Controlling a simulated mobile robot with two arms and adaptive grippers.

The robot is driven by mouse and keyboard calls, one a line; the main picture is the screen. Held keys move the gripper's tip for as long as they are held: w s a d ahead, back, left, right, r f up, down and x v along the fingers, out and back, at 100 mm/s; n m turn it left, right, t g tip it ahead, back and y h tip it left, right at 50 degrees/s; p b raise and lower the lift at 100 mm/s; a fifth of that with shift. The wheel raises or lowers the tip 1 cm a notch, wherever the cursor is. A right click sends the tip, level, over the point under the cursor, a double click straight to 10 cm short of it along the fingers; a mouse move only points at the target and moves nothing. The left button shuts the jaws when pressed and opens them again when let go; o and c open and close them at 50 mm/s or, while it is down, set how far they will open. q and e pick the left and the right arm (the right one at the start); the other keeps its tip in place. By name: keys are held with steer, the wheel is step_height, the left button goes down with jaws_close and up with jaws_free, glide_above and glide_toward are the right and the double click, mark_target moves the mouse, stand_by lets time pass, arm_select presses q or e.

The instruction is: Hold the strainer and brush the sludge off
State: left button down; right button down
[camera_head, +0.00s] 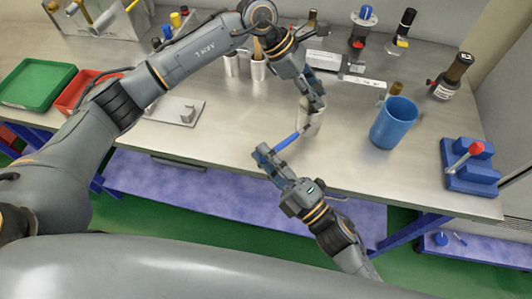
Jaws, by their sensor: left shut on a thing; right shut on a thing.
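My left gripper (315,105) is shut on a pale, cup-like strainer (309,124) and holds it over the front middle of the bench. The fingers cover part of the strainer. My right gripper (266,155) is shut on a brush with a blue handle (287,141), in front of and left of the strainer. The brush slants up to the right, its far end at or very near the strainer's lower left side. I cannot tell whether they touch. Any sludge is too small to make out.
A blue bucket (394,126) stands right of the strainer, with a dark bottle (452,77) behind it and a blue fixture with a red knob (470,170) at the right. Green (36,84) and red (84,92) trays lie left. A grey plate (177,110) lies on the metal bench (222,140).

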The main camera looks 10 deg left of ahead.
arm_select(q)
steer(key=shift+s, duration=0.1)
arm_select(e)
steer(key=shift+f, duration=0.4)
arm_select(q)
steer(key=shift+s+r, duration=0.15)
steer(key=shift+s, duration=0.05)
arm_select(e)
steer(key=shift+s+f, duration=0.3)
steer(key=shift+f, duration=0.5)
arm_select(q)
steer(key=shift+s, duration=0.1)
steer(key=shift+w, duration=0.25)
steer(key=shift+w+d, duration=0.1)
steer(key=shift+w+f, duration=0.15)
steer(key=shift+f, duration=0.05)
arm_select(e)
steer(key=s, duration=0.6)
steer(key=shift+s+f, duration=0.25)
steer(key=shift+s, duration=0.1)
